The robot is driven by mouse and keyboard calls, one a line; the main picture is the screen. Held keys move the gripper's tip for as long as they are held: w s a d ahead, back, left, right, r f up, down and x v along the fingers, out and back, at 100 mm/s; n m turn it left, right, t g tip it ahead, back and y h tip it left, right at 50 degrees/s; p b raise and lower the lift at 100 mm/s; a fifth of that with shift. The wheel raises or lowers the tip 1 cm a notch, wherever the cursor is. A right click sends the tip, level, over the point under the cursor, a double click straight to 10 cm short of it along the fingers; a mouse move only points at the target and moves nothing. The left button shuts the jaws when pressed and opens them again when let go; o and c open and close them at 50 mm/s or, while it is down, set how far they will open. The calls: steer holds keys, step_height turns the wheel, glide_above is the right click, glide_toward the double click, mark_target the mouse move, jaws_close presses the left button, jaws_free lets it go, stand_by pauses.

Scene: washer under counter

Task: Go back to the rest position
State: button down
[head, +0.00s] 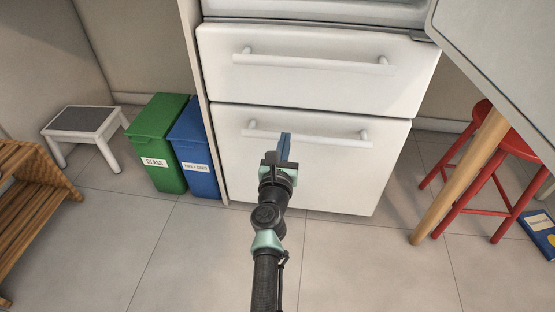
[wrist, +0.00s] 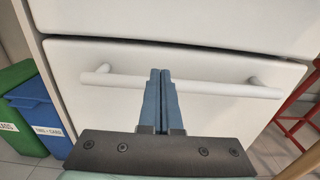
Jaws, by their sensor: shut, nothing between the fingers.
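My gripper (head: 285,138) is stretched out forward, with its two blue fingers shut together and nothing between them. In the head view the fingertips overlap the lower drawer's handle (head: 335,135). In the wrist view my gripper (wrist: 160,75) points at the white lower drawer (wrist: 230,122), and its fingers cover the middle of the handle bar (wrist: 215,87). I cannot tell whether the fingers touch the bar. The lower drawer looks closed.
The upper drawer (head: 315,85) is above. A green bin (head: 160,140) and a blue bin (head: 195,155) stand left. A grey-topped step stool (head: 82,122) and a wooden slatted piece (head: 35,200) are further left. A red stool (head: 480,160) and table leg (head: 460,180) stand right.

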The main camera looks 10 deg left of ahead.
steer(key=s+p, duration=0.2)
steer(key=s, duration=0.4)
steer(key=shift+s, duration=0.3)
steer(key=s+a+r+n+t+y+p, duration=0.1)
steer(key=s+r+n+t+y+p, duration=0.2)
steer(key=r+n, duration=1.2)
steer(key=a+r+n+t+y+p, duration=0.15)
steer(key=r+n+p, duration=0.3)
steer(key=r, duration=1.95)
steer(key=s+d+r+n+t+h+p, duration=0.25)
steer(key=s+r+n, duration=0.4)
steer(key=r, duration=0.35)
steer(key=s+d+r+n+t+h+p, duration=0.1)
steer(key=s+d+r+n+p, duration=0.3)
steer(key=s+r, duration=0.5)
steer(key=s+d+r+n+t+h+p, duration=0.1)
steer(key=s+d+r+n+p, duration=0.15)
steer(key=s+r+n, duration=0.65)
steer(key=w+r+m+p, duration=0.1)
steer(key=w+r+p, duration=0.1)
steer(key=r+p, duration=1.6)
steer(key=w+r+m+p, duration=0.2)
steer(key=r+p, duration=1.5)
steer(key=r, duration=0.4)
steer(key=shift+w+p, duration=0.35)
steer(key=shift+p, duration=0.05)
steer(key=shift+f, duration=0.1)
